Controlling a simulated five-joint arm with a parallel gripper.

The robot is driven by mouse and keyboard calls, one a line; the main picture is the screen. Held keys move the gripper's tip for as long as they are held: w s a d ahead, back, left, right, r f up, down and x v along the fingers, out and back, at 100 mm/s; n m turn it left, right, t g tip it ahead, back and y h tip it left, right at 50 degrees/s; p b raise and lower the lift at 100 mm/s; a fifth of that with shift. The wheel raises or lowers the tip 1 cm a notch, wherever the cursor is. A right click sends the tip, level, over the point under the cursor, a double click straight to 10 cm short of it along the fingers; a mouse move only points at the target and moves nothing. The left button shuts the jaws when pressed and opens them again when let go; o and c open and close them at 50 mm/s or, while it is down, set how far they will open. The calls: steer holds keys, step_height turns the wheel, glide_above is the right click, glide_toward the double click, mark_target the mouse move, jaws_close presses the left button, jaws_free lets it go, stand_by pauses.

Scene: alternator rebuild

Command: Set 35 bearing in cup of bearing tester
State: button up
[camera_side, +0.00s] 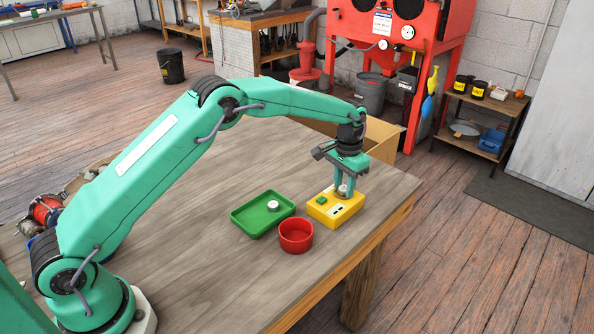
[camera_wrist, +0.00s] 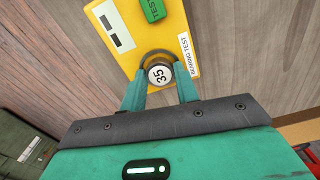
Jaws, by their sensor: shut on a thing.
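The 35 bearing (camera_wrist: 160,75), round with a white face marked 35, is between my gripper's two green fingers in the wrist view. My gripper (camera_side: 343,191) is shut on it and points down over the yellow bearing tester (camera_side: 328,214). The tester (camera_wrist: 126,32) also shows a green TEST button (camera_wrist: 152,10), a dark display and a BEARING TEST label. The grey cup (camera_wrist: 155,54) of the tester lies right at the bearing, which hides part of it. I cannot tell whether the bearing is inside the cup or just above it.
A green tray (camera_side: 247,231) with another pale bearing (camera_side: 272,206) lies left of the tester. A round red bowl (camera_side: 296,236) stands in front, near the table edge. An open cardboard box (camera_side: 386,135) is behind my gripper.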

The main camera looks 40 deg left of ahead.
steer(key=shift+f, duration=0.1)
stand_by(0.7)
steer(key=o, duration=1.1)
steer(key=shift+c, duration=0.2)
steer(key=shift+r, duration=0.2)
steer(key=shift+r, duration=3.85)
